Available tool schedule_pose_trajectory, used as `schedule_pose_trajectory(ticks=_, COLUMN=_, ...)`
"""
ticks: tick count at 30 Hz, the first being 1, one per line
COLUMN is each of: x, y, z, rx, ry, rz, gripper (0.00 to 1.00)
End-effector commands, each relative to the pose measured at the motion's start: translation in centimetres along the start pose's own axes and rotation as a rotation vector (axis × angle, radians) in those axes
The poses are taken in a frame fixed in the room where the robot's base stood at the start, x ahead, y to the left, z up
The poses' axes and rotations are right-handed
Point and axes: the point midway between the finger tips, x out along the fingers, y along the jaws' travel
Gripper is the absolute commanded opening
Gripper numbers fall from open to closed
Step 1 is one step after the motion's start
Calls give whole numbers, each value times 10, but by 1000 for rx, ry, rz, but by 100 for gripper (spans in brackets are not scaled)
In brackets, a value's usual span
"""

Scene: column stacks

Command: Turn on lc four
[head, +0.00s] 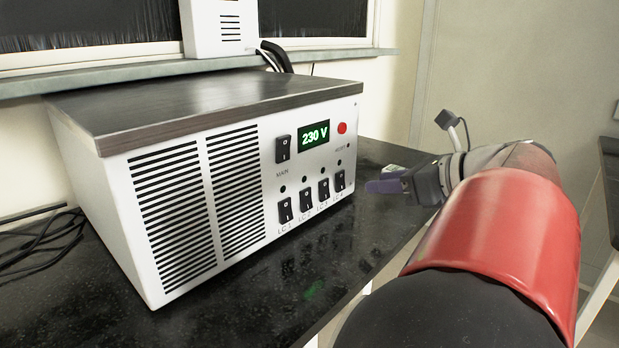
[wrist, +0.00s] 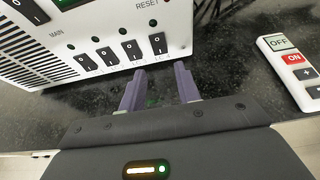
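The white power supply unit (head: 300,160) stands on a black table, with a row of black rocker switches low on its front. The LC 4 switch (head: 340,181) is the rightmost of the row; its indicator dot above looks dark. It also shows in the wrist view (wrist: 158,43). My gripper (wrist: 161,72) has two purple fingers spread apart with nothing between them. They point at the panel, just below and on either side of LC 4, apart from the switch. In the head view my gripper (head: 384,187) is right of the unit.
The MAIN switch (head: 283,149), a green 230 V display (head: 314,136) and a red button (head: 342,128) sit above the row. LC 3 (wrist: 132,50) is close left of LC 4. A remote with OFF and ON keys (wrist: 294,68) lies on the table to the right.

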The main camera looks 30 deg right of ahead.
Motion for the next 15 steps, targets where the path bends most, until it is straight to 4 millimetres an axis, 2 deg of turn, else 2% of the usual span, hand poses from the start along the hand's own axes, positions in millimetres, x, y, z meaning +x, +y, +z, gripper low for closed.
schedule_pose_trajectory(ticks=5, x=16, y=0, z=-1, rx=1, ry=0, rz=2, gripper=33)
schedule_pose_trajectory(ticks=15, x=67, y=0, z=-1, rx=1, ry=1, rz=2, gripper=33)
